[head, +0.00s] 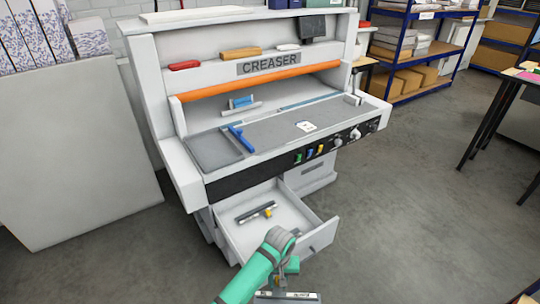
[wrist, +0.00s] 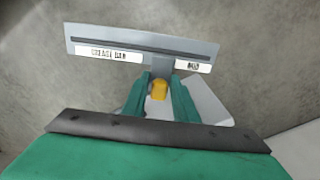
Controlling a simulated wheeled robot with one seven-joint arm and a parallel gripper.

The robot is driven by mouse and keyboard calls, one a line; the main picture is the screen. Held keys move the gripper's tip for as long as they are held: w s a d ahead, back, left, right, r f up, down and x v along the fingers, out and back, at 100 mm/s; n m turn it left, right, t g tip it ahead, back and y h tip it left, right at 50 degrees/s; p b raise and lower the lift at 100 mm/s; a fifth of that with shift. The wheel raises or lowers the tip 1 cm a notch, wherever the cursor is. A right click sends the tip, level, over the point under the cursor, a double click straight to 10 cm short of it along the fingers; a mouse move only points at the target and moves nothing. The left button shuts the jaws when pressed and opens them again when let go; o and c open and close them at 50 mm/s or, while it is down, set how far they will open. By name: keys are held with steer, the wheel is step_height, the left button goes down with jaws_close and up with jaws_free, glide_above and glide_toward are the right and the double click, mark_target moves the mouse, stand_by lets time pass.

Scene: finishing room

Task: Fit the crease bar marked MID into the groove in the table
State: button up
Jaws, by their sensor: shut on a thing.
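My gripper (head: 284,281) is shut on a grey crease bar (head: 287,296), held low in front of the machine at the bottom edge of the head view. In the wrist view the bar (wrist: 145,44) lies across the fingers, with one label reading CREASE BAR and a smaller one that appears to read MID. A yellow part (wrist: 159,89) shows between the green fingers. The creaser table (head: 275,120) is grey; a thin bluish line (head: 308,101) runs along its back right, and I cannot tell whether it is the groove.
An open drawer (head: 325,232) below the table holds another dark bar with a yellow part (head: 268,212). A blue-handled tool (head: 240,138) and a white card (head: 306,126) lie on the table. A blue-topped piece (head: 241,102) sits farther back.

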mark_target(277, 300)
steer(key=shift+s, duration=0.1)
stand_by(0.4)
steer(key=s+f, duration=0.2)
steer(key=f, duration=0.1)
steer(key=s+f, duration=0.2)
steer(key=f, duration=0.1)
steer(key=shift+s+a, duration=0.1)
steer(key=shift+s, duration=0.3)
steer(key=shift+s+f, duration=0.15)
